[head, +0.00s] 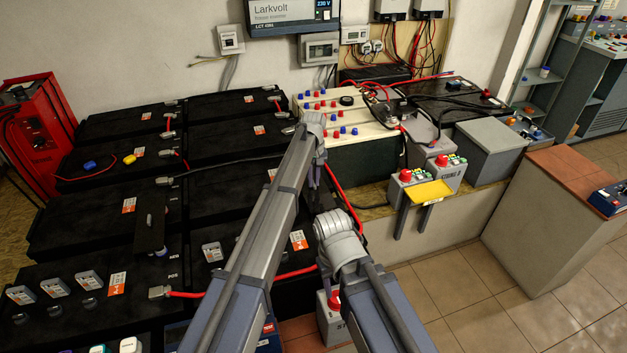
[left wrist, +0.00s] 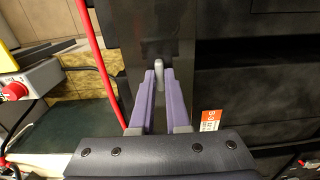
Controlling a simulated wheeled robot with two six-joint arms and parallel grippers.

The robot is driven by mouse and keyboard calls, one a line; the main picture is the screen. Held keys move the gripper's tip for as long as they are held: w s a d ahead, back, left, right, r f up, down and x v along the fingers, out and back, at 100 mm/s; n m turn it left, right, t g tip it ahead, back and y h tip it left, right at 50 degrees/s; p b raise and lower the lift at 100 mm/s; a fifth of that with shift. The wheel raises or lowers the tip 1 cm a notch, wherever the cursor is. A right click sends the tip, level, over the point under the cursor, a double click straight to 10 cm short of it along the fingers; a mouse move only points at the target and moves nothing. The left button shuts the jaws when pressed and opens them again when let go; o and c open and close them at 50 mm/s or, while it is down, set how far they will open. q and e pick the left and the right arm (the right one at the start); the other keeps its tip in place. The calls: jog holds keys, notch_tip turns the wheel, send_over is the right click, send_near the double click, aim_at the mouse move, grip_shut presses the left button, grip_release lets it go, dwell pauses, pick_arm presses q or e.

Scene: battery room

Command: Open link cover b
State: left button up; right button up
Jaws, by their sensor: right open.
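A dark link cover with a grey upright handle (left wrist: 159,66) fills the upper middle of the left wrist view. The two purple fingers of my left gripper (left wrist: 160,84) stand on either side of the handle and close on it. In the head view my left gripper (head: 321,188) hangs at the right edge of the black battery block, and most of the cover there is hidden by my arms. My right arm's end (head: 337,232) is just below it; its fingers are mostly hidden behind the forearm. Another black cover with a handle (head: 150,232) stands on the batteries further left.
Black battery cases (head: 75,215) with red cables fill the left. A wooden ledge at the right carries a grey box with a red button (head: 405,176) and a yellow plate (head: 430,192). A red cabinet (head: 40,135) stands far left. Tiled floor (head: 470,300) is clear at the lower right.

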pick_arm(q)
grip_shut()
dwell(0.8)
jog(key=s+a, duration=0.3)
jog(key=a, duration=0.7)
jog(key=shift+s, duration=0.15)
jog(key=o, duration=0.6)
grip_release()
jog(key=shift+r, duration=0.1)
